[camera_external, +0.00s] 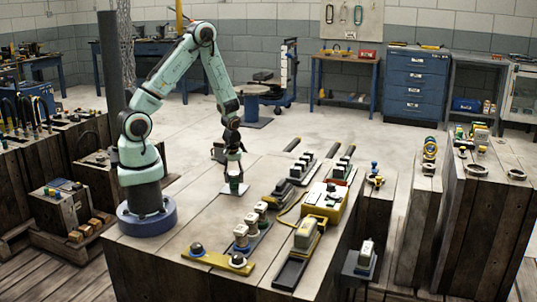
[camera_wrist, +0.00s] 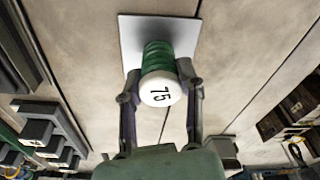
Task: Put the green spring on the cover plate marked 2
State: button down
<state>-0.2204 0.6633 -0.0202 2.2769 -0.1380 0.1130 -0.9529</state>
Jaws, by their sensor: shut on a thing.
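The green spring (camera_wrist: 157,55) has a white cap marked 75 facing the wrist camera. My gripper (camera_wrist: 158,82) is shut on it, one finger on each side. A pale square plate (camera_wrist: 128,40) lies behind the spring in the wrist view; no number on it is visible. In the external view my gripper (camera_external: 234,167) points down over this plate (camera_external: 226,189), on the wooden bench right of my base. The spring is small and dark there. I cannot tell whether its foot touches the plate. I cannot make out a mark 2 in either view.
Several white-capped pieces (camera_external: 241,237) stand in a row at the front. A yellow bar with dark knobs (camera_external: 218,259), a dark rail with a block (camera_external: 292,268) and a yellow box (camera_external: 325,204) are nearby. Bare boards (camera_external: 175,225) lie left of the plate.

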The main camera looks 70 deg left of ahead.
aim_at(233, 175)
jog(key=c, duration=0.7)
grip_release()
jog(key=shift+f, duration=0.1)
jog(key=r, duration=0.3)
jog(key=d+r, duration=0.1)
jog(key=r, duration=0.7)
jog(key=shift+s+d, duration=0.25)
jog(key=s+d+r+m, duration=0.3)
jog(key=s+r+m, duration=0.2)
jog(key=s, duration=0.3)
jog(key=s+d+r+m+g, duration=0.1)
jog(key=s+d+r+m, duration=0.2)
jog(key=s+r+m, duration=0.3)
jog(key=shift+s+r+m+h, duration=0.25)
jog(key=shift+s+m+h, duration=0.15)
jog(key=shift+s+m, duration=0.45)
